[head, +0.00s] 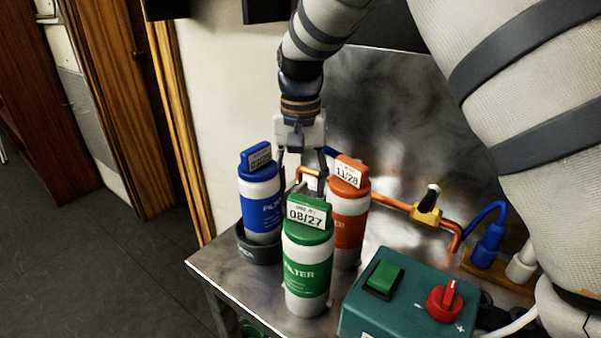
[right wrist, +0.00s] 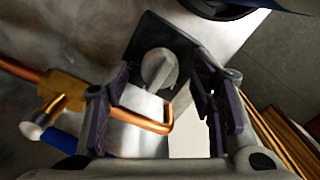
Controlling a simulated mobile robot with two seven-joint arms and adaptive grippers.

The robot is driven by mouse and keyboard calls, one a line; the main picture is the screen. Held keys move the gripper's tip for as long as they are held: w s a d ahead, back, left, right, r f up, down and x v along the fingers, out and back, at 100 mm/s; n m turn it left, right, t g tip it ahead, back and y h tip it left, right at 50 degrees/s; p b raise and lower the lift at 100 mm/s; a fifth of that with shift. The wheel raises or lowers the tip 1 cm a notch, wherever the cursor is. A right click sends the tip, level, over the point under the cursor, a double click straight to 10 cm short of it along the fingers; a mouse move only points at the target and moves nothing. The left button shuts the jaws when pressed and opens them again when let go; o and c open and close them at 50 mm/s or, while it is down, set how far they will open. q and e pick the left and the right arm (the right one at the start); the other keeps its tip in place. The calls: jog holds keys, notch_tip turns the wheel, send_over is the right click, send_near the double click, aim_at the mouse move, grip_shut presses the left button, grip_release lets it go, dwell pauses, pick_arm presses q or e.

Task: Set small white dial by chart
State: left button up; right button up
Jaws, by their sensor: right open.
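The small white dial (right wrist: 158,70) shows in the right wrist view as a round pale knob with a raised grip bar, on a dark square plate (right wrist: 146,42). My right gripper (right wrist: 163,66) is open, its two fingers on either side of the dial in that view, with nothing held. I cannot tell how far the fingertips are from it. In the head view my right gripper (head: 302,162) points down behind the filter bottles, and the dial is hidden there. I cannot make out a chart. My left gripper is not in view.
Blue (head: 262,205), green (head: 307,268) and orange (head: 349,225) filter bottles with date tags crowd the metal table near the gripper. A copper pipe (head: 393,204) with a yellow valve (head: 426,212) runs behind. A teal control box (head: 405,300) with a red knob (head: 445,301) stands at front right.

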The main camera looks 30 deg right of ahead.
aim_at(300, 185)
notch_tip(300, 185, up, 12)
jog(key=shift+f, duration=0.15)
dwell(0.4)
